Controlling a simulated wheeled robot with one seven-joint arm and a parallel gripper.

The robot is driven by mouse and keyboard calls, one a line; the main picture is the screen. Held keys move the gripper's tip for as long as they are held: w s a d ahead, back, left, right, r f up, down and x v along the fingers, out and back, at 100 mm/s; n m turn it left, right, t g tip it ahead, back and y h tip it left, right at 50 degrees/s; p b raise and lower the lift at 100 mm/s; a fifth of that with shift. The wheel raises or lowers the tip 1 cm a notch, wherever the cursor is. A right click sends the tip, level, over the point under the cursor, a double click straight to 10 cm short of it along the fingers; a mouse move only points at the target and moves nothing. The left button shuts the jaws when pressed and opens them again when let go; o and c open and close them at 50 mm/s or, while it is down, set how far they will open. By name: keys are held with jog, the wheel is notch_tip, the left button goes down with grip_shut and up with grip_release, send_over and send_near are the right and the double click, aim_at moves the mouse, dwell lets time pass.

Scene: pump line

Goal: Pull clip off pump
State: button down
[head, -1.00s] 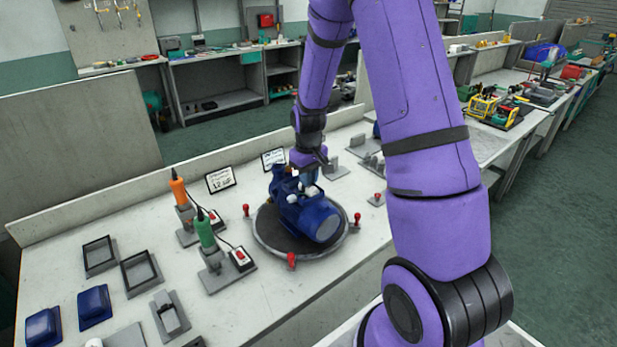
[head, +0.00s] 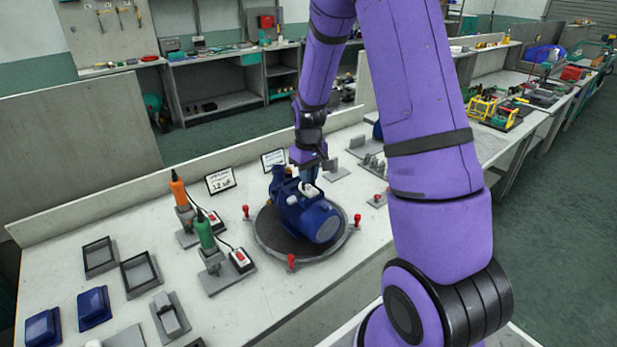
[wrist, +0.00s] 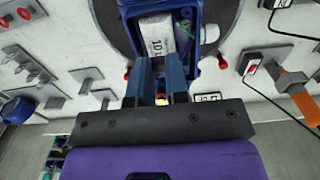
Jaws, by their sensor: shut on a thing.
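The blue pump (head: 318,222) lies on a round dark turntable (head: 262,244) in the head view. In the wrist view its blue housing (wrist: 132,12) surrounds a pale labelled part (wrist: 158,34) near the top. My gripper (wrist: 160,66) reaches down to the pump's top rear, its two dark blue fingers close together. It also shows at the pump in the head view (head: 309,178). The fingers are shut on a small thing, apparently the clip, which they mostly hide. I cannot tell whether it is still seated on the pump.
Red-knobbed posts (head: 291,262) stand around the turntable's rim. An orange tool (head: 179,192) and a green tool (head: 205,232) stand in holders to the left, with cabled switch boxes. Grey fixtures (head: 336,170) stand behind on the right. Small cards stand behind the pump.

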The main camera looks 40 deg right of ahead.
jog(key=shift+r, duration=1.5)
